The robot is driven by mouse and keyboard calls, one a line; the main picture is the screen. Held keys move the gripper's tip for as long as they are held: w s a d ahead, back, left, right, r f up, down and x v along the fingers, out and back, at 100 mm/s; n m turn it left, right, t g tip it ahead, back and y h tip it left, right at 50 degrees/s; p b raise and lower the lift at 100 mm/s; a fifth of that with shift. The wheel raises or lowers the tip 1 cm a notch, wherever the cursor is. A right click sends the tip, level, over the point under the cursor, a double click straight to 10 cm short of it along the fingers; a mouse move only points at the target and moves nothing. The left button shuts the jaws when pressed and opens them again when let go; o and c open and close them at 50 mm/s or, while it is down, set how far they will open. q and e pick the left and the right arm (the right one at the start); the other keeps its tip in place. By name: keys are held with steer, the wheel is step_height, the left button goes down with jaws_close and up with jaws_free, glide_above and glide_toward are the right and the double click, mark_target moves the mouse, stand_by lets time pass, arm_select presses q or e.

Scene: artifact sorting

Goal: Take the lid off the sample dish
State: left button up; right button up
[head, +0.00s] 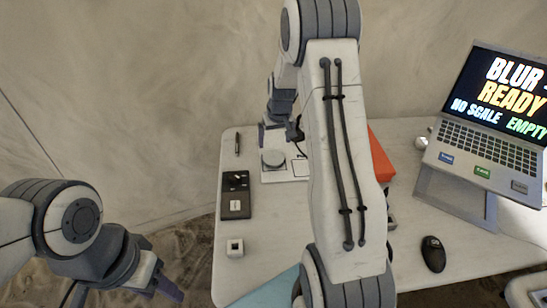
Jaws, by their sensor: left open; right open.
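A round grey dish-like piece (272,158), which looks like the sample dish with its lid, sits on a white plate (275,177) at the back left of the table. I cannot make out the seam between lid and dish. My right gripper (274,136) is open just behind and above the dish, fingers pointing down toward it; I cannot tell whether it touches. My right arm hides the middle of the table. My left gripper (168,288) is open and empty at the lower left, off the table's left edge.
A teal mat (272,293) lies at the front.

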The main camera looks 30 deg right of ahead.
mark_target(274, 153)
steer(key=x, duration=0.6)
steer(key=shift+s+f+p, duration=0.2)
steer(key=shift+f+p, duration=0.15)
steer(key=shift+f, duration=0.1)
steer(key=c, duration=0.9)
